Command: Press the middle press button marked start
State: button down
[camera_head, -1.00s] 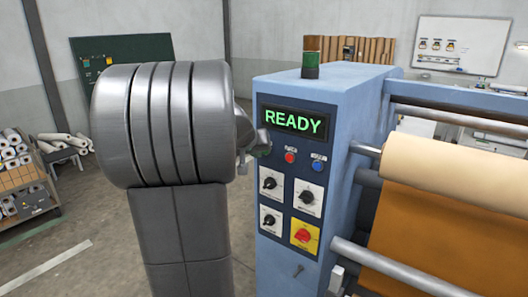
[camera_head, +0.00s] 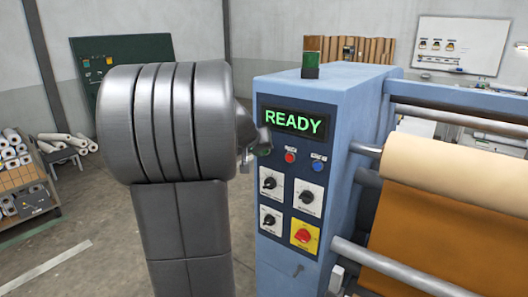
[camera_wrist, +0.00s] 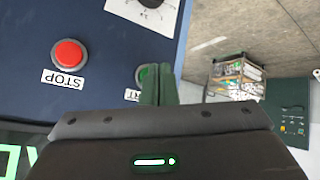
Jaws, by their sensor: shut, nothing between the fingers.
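A green button (camera_wrist: 141,75) shows partly in the wrist view, with a label (camera_wrist: 132,95) ending in "RT" beside it; my shut fingers cover the rest. My gripper (camera_wrist: 158,70) has its fingers together and empty, overlapping this button's edge; I cannot tell whether they touch it. A red button (camera_wrist: 69,52) with a STOP label (camera_wrist: 64,78) sits beside it, clear of the fingers. In the head view the red button (camera_head: 290,156) shows on the panel, and my gripper's end (camera_head: 262,147) is just left of it, hiding the green button.
The blue press cabinet (camera_head: 340,100) has a lit READY display (camera_head: 293,122), a blue button (camera_head: 317,165), black knobs (camera_head: 270,183) and a red knob on yellow (camera_head: 304,235). Rollers with tan material (camera_head: 460,180) lie to the right. Open floor (camera_head: 80,240) lies left, with a shelf of rolls (camera_head: 25,190).

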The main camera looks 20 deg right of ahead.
jog(key=shift+w+d, duration=0.25)
jog(key=shift+d, duration=0.05)
dwell(0.5)
jog(key=shift+s+a, duration=0.1)
jog(key=shift+a, duration=0.05)
dwell(0.3)
jog(key=shift+s+a+b, duration=0.4)
jog(key=shift+a+b, duration=0.1)
jog(key=shift+b, duration=0.05)
jog(key=s+a+b, duration=0.1)
jog(key=a, duration=0.1)
jog(key=s+a+b, duration=0.2)
dwell(0.4)
dwell(0.5)
